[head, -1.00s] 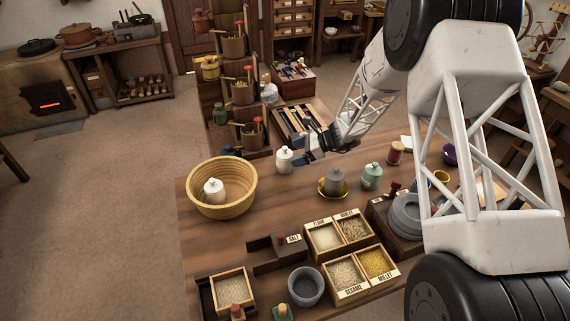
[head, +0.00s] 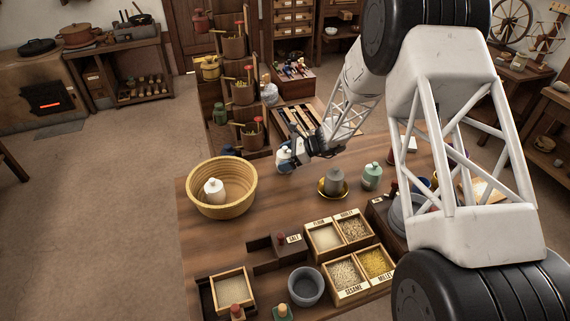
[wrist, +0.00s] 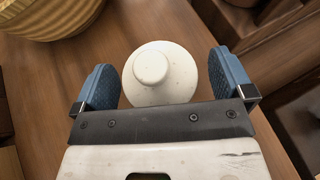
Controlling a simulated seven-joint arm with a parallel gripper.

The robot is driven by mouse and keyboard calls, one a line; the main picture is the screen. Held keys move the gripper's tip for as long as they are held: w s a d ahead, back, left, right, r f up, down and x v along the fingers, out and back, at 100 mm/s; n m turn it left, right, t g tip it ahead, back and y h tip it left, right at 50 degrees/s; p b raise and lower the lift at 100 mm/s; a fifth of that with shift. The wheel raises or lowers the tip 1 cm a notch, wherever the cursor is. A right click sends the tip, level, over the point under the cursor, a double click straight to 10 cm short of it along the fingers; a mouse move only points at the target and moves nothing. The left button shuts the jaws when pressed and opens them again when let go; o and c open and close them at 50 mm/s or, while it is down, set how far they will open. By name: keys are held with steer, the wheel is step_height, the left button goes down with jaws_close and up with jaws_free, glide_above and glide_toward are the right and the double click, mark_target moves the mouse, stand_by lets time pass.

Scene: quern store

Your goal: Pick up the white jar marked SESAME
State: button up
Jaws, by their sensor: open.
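A white jar (head: 283,153) with a round knob lid stands on the table right of the basket. It also shows from above in the wrist view (wrist: 162,82). My gripper (head: 290,155) is open, with its blue fingers on either side of this jar; a gap shows on both sides in the wrist view. A second white jar (head: 214,189) stands in the woven basket (head: 246,200). I can read no SESAME marking on either jar.
A grey jar (head: 336,181) on a yellow saucer and a green jar (head: 372,176) stand to the right. Labelled grain boxes (head: 345,290) and a grey bowl (head: 306,286) are at the front. A wooden rack (head: 243,92) stands behind.

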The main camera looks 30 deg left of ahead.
mark_target(285, 147)
steer(key=shift+c, duration=0.5)
steer(key=c, duration=1.1)
steer(key=shift+r, duration=0.1)
steer(key=shift+c, duration=0.2)
steer(key=shift+r, duration=1.8)
steer(key=s+d+r, duration=0.1)
steer(key=s+d, duration=0.8)
steer(key=s, duration=0.3)
steer(key=shift+s+d, duration=0.3)
steer(key=shift+d, duration=0.1)
steer(key=shift+r, duration=0.1)
